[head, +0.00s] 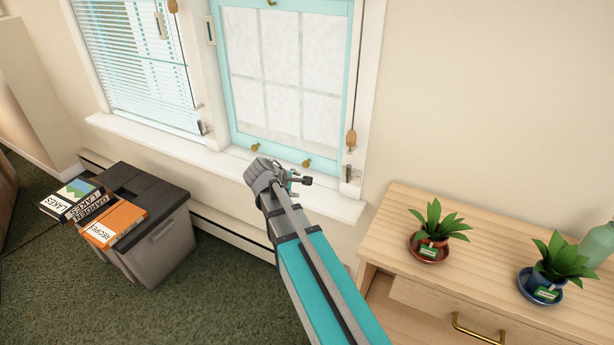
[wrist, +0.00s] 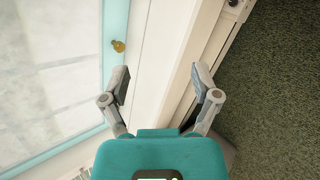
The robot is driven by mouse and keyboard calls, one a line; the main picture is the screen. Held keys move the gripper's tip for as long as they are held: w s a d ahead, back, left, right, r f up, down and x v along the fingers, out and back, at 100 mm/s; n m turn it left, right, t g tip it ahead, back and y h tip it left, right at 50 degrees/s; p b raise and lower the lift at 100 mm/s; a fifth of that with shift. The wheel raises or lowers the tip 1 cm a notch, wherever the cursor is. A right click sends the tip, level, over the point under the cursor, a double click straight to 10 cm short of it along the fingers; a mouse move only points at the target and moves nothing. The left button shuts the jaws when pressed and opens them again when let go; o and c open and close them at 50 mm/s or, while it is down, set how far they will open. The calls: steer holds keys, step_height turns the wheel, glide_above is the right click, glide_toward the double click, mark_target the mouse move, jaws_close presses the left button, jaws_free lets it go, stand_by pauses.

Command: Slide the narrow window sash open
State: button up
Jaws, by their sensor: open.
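The narrow window sash (head: 281,88) has a turquoise frame and frosted panes, and looks shut down against the white sill (head: 228,166). Two brass knobs sit low on it, a left one (head: 255,147) and a right one (head: 306,163). My gripper (head: 304,181) is in front of the sill, just below the right knob in the head view. In the wrist view my gripper (wrist: 160,84) is open with nothing between its fingers. A brass knob (wrist: 118,46) on the turquoise rail (wrist: 116,22) shows just beyond the left finger, seemingly apart from it. The exact gap cannot be told.
A wider window with blinds (head: 135,60) is at left. A grey bin (head: 165,235) with books stands below it. A wooden dresser (head: 480,240) with potted plants is at right. A cord with a wooden pull (head: 351,138) hangs right of the sash.

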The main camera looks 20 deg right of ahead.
steer(key=w+d+f+n+t+h+b, duration=0.3)
steer(key=w+f+n+b, duration=0.4)
steer(key=b, duration=0.4)
steer(key=n+t+h+b, duration=0.3)
steer(key=n+b, duration=0.4)
steer(key=b, duration=0.5)
glide_toward(305, 166)
steer(key=s+a, duration=0.2)
steer(key=s, duration=0.1)
steer(key=shift+s+r, duration=0.1)
steer(key=shift+s, duration=0.1)
steer(key=shift+w+f+n+t+b, duration=0.35)
steer(key=shift+w+n+b, duration=0.35)
steer(key=shift+b, duration=0.35)
steer(key=shift+r, duration=0.1)
steer(key=shift+w+d, duration=0.1)
steer(key=x, duration=1.3)
steer(key=shift+w+d, duration=0.1)
steer(key=shift+w, duration=0.1)
